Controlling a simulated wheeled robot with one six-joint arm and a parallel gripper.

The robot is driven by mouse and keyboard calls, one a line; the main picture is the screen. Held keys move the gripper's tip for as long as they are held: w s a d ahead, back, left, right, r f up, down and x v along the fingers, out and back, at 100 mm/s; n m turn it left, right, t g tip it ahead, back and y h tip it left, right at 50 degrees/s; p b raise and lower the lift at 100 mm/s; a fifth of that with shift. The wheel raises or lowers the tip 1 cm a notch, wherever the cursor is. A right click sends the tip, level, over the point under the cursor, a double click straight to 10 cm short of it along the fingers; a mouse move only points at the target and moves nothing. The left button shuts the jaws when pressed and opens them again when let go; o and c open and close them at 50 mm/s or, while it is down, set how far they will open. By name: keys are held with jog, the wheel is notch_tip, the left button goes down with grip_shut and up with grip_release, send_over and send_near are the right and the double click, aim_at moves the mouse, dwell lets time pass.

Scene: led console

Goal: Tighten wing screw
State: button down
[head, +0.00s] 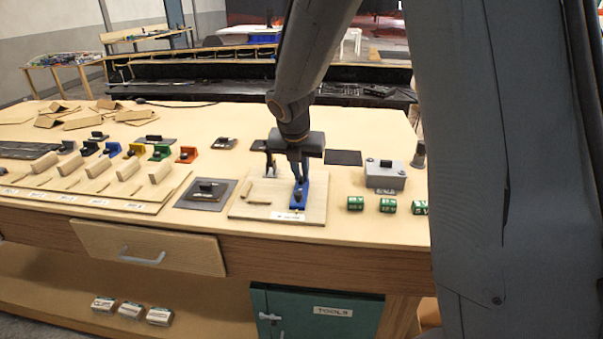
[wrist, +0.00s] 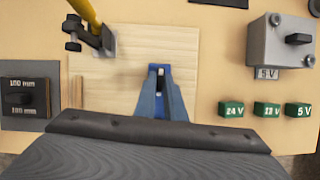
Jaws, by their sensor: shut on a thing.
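A light wooden board (head: 253,205) on the bench carries a narrow blue fixture (head: 298,200). My gripper (head: 301,180) points down onto this fixture, its fingers shut on a small part there, apparently the wing screw. In the wrist view my gripper (wrist: 158,88) reaches over the board (wrist: 110,85), and a bit of dark and blue shows between the fingertips. The wing screw itself is mostly hidden by the fingers, so its angle cannot be told.
A clamp-like tool with a yellow handle (wrist: 84,12) stands at the board's back left. A grey switch box (head: 384,176) and green blocks (head: 355,203) lie to the right. A dark plate with a block (head: 205,194) lies left. Bench space around the board is narrow.

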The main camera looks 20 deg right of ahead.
jog(key=m, duration=0.2)
jog(key=m+g+h, duration=0.1)
jog(key=m, duration=0.3)
jog(key=shift+w+a+g+h, duration=0.25)
jog(key=shift+g+h, duration=0.05)
jog(key=shift+h, duration=0.1)
jog(key=m+g+p, duration=0.1)
jog(key=m, duration=0.2)
jog(key=shift+w+r+m, duration=0.1)
jog(key=shift+w+m, duration=0.05)
jog(key=shift+m, duration=0.15)
jog(key=m+g, duration=0.1)
jog(key=m, duration=0.2)
jog(key=shift+w+m+g+h+p, duration=0.2)
jog(key=shift+m+g+h+p, duration=0.1)
jog(key=shift+m+g, duration=0.1)
jog(key=m, duration=0.1)
jog(key=m+g, duration=0.1)
jog(key=m, duration=0.1)
jog(key=m+g, duration=0.1)
jog(key=m, duration=0.1)
jog(key=shift+w+y, duration=0.25)
jog(key=shift+y, duration=0.15)
jog(key=m, duration=0.2)
jog(key=m+g+y, duration=0.1)
jog(key=m, duration=0.2)
jog(key=shift+w+d+m+y+b, duration=0.15)
jog(key=shift+d+m+y+b, duration=0.15)
jog(key=shift+m, duration=0.1)
